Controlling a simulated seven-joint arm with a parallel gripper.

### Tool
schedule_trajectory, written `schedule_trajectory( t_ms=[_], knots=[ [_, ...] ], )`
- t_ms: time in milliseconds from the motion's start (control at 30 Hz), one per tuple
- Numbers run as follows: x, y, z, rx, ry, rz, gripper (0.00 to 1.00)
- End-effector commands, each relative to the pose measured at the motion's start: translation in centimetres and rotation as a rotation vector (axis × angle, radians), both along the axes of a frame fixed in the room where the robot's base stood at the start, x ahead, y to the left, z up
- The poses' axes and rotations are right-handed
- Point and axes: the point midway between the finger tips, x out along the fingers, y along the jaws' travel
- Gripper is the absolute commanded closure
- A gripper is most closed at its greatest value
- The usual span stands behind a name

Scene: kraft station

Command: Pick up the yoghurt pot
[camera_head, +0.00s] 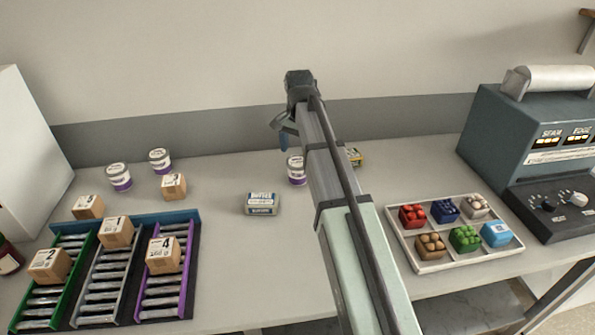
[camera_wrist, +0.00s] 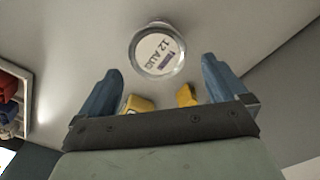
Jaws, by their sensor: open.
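A yoghurt pot (camera_head: 297,170), white with a purple band, stands upright on the table just left of my arm, partly hidden by it. Its round lid, printed "12 AUG", shows in the wrist view (camera_wrist: 158,50), beyond the fingertips and between their lines. My gripper (camera_head: 284,138) is above the table near this pot, with one blue finger visible in the head view. In the wrist view my gripper (camera_wrist: 160,70) has its two blue fingers wide apart with nothing held. Two similar pots (camera_head: 119,178) (camera_head: 160,161) stand at the back left.
A butter pack (camera_head: 262,204) lies left of the pot. A yellow pack (camera_head: 355,156) is partly hidden behind my arm. Numbered boxes (camera_head: 163,255) sit on and behind a roller rack (camera_head: 104,308). A sectioned tray (camera_head: 434,267) and a machine (camera_head: 520,150) are at right.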

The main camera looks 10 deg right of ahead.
Motion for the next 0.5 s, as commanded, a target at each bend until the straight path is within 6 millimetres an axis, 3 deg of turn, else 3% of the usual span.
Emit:
schedule_trajectory(
  t_ms=[500],
  knots=[
    [-0.6,0.3,-3.2,0.0,0.0,0.0,0.01]
  ],
)
